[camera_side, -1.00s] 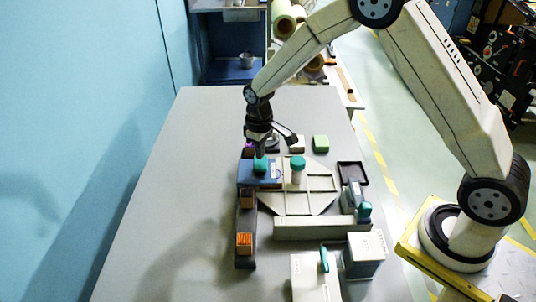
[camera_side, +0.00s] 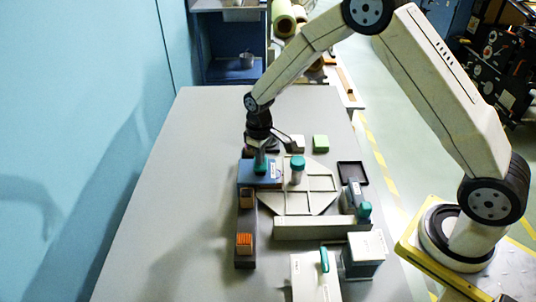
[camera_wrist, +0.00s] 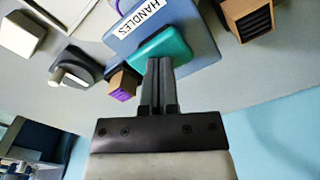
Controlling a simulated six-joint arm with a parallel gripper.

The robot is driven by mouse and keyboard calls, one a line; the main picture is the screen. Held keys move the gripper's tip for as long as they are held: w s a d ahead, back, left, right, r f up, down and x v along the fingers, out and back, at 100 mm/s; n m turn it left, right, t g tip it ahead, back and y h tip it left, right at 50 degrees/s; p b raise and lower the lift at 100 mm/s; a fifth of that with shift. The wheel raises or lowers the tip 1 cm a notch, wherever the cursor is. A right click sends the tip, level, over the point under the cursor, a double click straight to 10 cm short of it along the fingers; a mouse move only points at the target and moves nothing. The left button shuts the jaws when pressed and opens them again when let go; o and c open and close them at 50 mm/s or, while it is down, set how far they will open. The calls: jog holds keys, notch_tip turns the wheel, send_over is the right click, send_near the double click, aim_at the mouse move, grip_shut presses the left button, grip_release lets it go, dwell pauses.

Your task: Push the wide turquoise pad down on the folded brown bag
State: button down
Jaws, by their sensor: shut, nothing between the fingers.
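The wide turquoise pad (camera_wrist: 178,42) lies on a blue block (camera_wrist: 118,42) labelled HANDLES in the wrist view. In the side view the pad (camera_side: 261,167) shows small at the blue block (camera_side: 250,181), partly hidden by my gripper. My gripper (camera_wrist: 160,64) is shut and empty, its fingertips at the pad's edge in the wrist view. I cannot tell whether they touch it. In the side view my gripper (camera_side: 260,153) points down from above. I cannot make out a folded brown bag for certain.
A turquoise-capped cylinder (camera_side: 298,171) stands on a pale sectioned tray (camera_side: 319,206) right of the block. A dark rail (camera_side: 246,222) with an orange-faced block (camera_side: 244,241) runs in front. Pale boxes (camera_side: 314,279) stand at front right. The table's left side is clear.

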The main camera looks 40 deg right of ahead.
jog(key=shift+f, duration=0.8)
jog(key=shift+r, duration=3.55)
jog(key=shift+s, duration=0.1)
jog(key=shift+s+r, duration=0.15)
jog(key=shift+s, duration=0.1)
jog(key=s+d+r+m+t, duration=0.1)
jog(key=s+r, duration=0.1)
jog(key=s, duration=0.7)
jog(key=s+d+r+m+t, duration=0.1)
jog(key=s+r+m, duration=0.1)
jog(key=s, duration=0.8)
jog(key=shift+d+r+t, duration=0.15)
jog(key=shift+d+t, duration=0.05)
jog(key=shift+t, duration=0.1)
jog(key=shift+s, duration=0.1)
